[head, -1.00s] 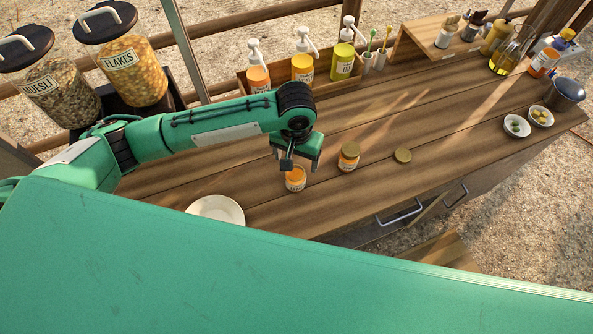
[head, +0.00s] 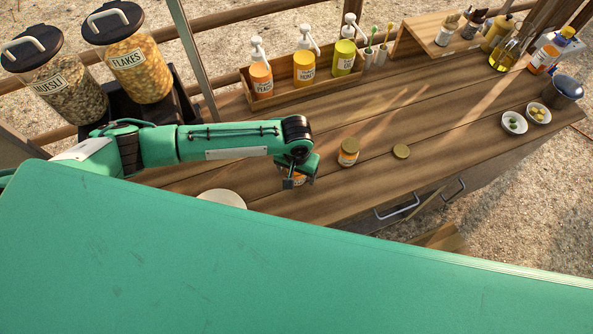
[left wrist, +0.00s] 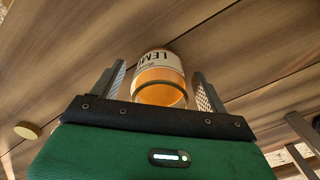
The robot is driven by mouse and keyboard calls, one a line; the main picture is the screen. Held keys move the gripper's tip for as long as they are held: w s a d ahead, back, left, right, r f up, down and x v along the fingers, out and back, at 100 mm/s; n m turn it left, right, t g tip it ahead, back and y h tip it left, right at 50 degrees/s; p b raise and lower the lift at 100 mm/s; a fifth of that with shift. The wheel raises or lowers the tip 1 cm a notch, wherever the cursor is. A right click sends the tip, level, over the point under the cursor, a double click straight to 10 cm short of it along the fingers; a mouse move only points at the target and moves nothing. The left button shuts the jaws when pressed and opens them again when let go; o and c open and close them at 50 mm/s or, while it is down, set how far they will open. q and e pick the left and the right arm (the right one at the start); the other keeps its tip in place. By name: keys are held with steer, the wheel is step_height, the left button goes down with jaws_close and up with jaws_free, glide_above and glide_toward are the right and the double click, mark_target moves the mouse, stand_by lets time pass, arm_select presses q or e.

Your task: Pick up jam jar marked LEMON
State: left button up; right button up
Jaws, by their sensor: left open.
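The jam jar marked LEMON (left wrist: 160,76) shows in the left wrist view, orange with a pale label reading "LEM" and the rest cut off. It stands between the two fingers of my left gripper (left wrist: 158,85), which is open, with a gap visible on each side. In the head view my left gripper (head: 299,180) is low over the tabletop and hides most of this jar (head: 300,180). My right gripper is not in view.
A loose gold lid (head: 401,151) lies right of the second jar. A pale plate (head: 222,199) is left of the gripper, partly hidden by my green body. A wooden rack (head: 262,100) with pump bottles stands at the back. Two small bowls (head: 514,123) are far right.

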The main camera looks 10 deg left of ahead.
arm_select(q)
steer(key=c, duration=1.3)
steer(key=shift+o, duration=0.2)
